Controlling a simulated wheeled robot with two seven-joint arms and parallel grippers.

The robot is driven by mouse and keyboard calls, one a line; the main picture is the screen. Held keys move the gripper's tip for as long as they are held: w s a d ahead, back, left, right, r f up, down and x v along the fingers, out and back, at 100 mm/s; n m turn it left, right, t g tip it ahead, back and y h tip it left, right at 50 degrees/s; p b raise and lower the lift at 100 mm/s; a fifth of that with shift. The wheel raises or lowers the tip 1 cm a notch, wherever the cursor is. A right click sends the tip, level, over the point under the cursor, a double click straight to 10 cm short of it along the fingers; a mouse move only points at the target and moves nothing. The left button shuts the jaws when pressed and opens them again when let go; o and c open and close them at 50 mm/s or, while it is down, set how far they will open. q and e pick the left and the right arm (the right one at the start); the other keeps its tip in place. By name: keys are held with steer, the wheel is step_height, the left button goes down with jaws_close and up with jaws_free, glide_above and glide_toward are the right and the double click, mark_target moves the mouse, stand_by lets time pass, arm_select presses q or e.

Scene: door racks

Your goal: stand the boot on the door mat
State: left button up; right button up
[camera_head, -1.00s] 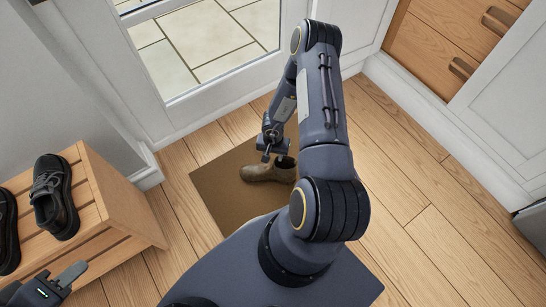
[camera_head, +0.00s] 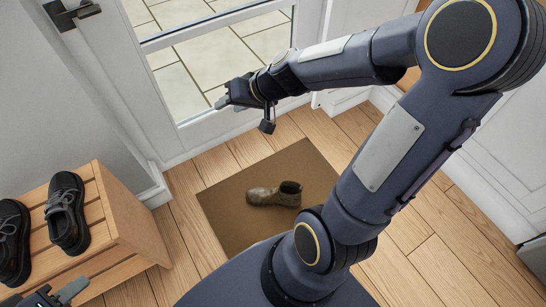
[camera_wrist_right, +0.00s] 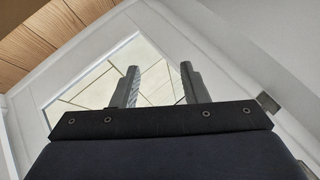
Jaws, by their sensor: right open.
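The brown boot (camera_head: 274,194) stands upright on its sole on the brown door mat (camera_head: 228,218), its toe pointing left. In the head view my right gripper (camera_head: 222,102) is raised in front of the glass door, apart from the boot. In the right wrist view my right gripper (camera_wrist_right: 159,85) is open, with nothing between its fingers. My left gripper (camera_head: 68,291) is at the lower left edge beside the rack, partly cut off; I cannot tell whether it is open.
A wooden rack (camera_head: 128,215) on the left holds dark shoes (camera_head: 66,212). The white glass door (camera_head: 160,123) with a dark handle (camera_head: 72,14) is behind the mat. My right arm crosses above the mat.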

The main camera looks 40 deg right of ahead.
steer(key=s+a+r+n+g, duration=0.1)
steer(key=s+r, duration=0.1)
steer(key=s, duration=0.8)
steer(key=s+a+r+n+g, duration=0.1)
steer(key=s+a, duration=0.1)
steer(key=s, duration=0.8)
steer(key=shift+s+a+r+n+h, duration=0.2)
steer(key=shift+r+n+h, duration=0.1)
steer(key=shift+r+n, duration=0.1)
steer(key=shift+w, duration=0.1)
step_height(320, 180, up, 29)
steer(key=p, duration=2.9)
steer(key=shift+r, duration=0.15)
steer(key=shift+f, duration=0.2)
steer(key=shift+c, duration=0.4)
steer(key=shift+a, duration=0.1)
